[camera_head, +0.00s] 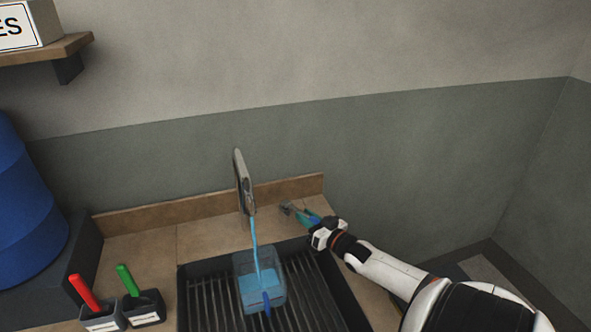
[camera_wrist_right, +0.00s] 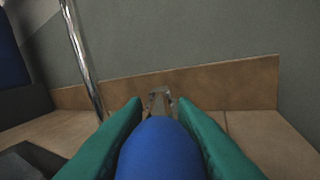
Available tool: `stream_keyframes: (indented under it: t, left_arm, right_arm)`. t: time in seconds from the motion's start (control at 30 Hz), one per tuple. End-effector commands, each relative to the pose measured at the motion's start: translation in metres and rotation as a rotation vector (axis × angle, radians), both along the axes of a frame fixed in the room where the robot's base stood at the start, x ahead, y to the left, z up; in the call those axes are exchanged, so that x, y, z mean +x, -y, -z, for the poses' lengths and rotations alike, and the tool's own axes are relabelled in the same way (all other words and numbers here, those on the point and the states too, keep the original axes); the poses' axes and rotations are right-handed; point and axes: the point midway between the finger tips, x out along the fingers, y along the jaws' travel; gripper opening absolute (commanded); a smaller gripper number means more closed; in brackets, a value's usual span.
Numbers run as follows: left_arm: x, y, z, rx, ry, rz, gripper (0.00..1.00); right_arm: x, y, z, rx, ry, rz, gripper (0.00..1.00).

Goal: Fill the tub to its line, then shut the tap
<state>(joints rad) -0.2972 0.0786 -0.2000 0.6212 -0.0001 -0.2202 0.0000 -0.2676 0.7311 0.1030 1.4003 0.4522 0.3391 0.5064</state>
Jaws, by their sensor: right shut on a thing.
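A clear tub (camera_head: 241,264) stands on the slatted grate of the sink, with blue water (camera_head: 258,281) in its lower part. A blue stream (camera_head: 255,240) falls into it from the metal tap spout (camera_head: 241,178). A dark blue upright strip (camera_head: 267,301) shows at the tub's front; I cannot make out the fill line. My right gripper (camera_head: 311,219) is at the tap's lever, right of the spout. In the right wrist view its green fingers (camera_wrist_right: 160,108) are shut on the blue lever handle (camera_wrist_right: 158,155), which runs to a metal fitting (camera_wrist_right: 160,92). My left gripper is not in view.
Two small dark holders, one with a red-handled tool (camera_head: 84,292) and one with a green-handled tool (camera_head: 127,280), stand left of the sink. A blue drum (camera_head: 25,215) is at the far left. A tiled ledge (camera_head: 205,207) backs the counter.

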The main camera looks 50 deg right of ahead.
Motion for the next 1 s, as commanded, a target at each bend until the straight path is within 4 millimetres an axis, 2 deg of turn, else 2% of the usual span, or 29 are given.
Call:
stream_keyframes:
  t: [0.3, 0.33, 0.47, 0.77, 0.87, 1.0]
  left_arm:
    - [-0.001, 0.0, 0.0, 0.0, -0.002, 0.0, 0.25]
    - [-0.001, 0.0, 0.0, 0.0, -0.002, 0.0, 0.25]
    - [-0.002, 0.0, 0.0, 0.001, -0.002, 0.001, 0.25]
    - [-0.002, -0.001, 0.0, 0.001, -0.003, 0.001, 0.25]
    - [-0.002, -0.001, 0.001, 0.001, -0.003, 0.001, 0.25]
    - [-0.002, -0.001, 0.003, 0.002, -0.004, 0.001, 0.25]
  right_arm:
    - [-0.002, 0.003, 0.001, 0.001, -0.006, 0.002, 0.0]
    - [-0.002, 0.003, 0.001, 0.001, -0.006, 0.002, 0.26]
    - [-0.002, 0.003, 0.001, 0.0, -0.005, 0.0, 0.46]
    - [-0.002, 0.001, 0.0, 0.0, -0.003, -0.002, 0.46]
    - [-0.009, 0.001, 0.002, 0.0, -0.004, -0.002, 0.46]
    - [-0.028, -0.001, 0.002, 0.001, -0.006, -0.002, 0.46]
